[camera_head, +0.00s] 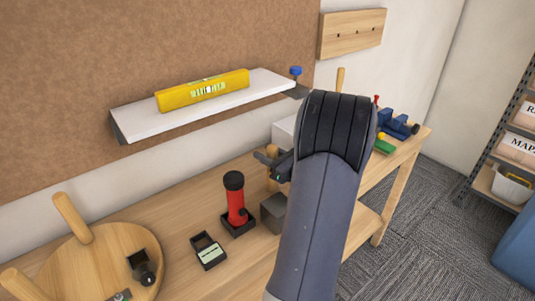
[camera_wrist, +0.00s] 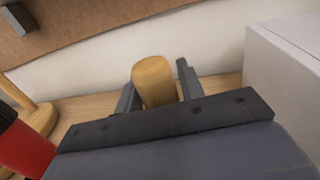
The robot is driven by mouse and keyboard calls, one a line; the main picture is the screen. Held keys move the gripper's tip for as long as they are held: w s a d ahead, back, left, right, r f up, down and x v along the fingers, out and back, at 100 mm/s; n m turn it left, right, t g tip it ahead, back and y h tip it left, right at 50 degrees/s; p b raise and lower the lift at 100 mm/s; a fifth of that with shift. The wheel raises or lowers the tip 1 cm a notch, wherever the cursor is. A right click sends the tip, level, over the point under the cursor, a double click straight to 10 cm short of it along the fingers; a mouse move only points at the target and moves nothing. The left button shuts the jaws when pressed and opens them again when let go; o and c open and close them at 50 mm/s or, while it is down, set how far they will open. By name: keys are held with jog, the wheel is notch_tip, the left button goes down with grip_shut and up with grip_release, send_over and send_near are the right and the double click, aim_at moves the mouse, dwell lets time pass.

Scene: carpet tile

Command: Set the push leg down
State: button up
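A light wooden leg with a rounded end (camera_wrist: 154,82) stands between the two dark fingers of my gripper (camera_wrist: 157,92) in the wrist view. The fingers lie close against both its sides, and my gripper appears shut on it. In the head view, part of the leg (camera_head: 272,153) shows beside my gripper (camera_head: 275,163) over the workbench (camera_head: 185,222). The leg's lower end is hard to make out, so I cannot tell whether it touches the bench. A round wooden stool seat (camera_head: 75,262) with upright legs lies at the bench's left.
A red cylinder with a black cap (camera_head: 237,203) stands in a dark holder close to the left. A small black tray (camera_head: 208,251) and a grey block (camera_head: 273,212) are nearby. A white box (camera_wrist: 285,80) is on the right, and a white shelf (camera_head: 150,120) hangs above.

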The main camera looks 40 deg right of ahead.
jog(key=shift+o, duration=1.4)
jog(key=shift+r, duration=0.3)
jog(key=s, duration=1.2)
jog(key=shift+d+b, duration=0.3)
jog(key=shift+b, duration=0.05)
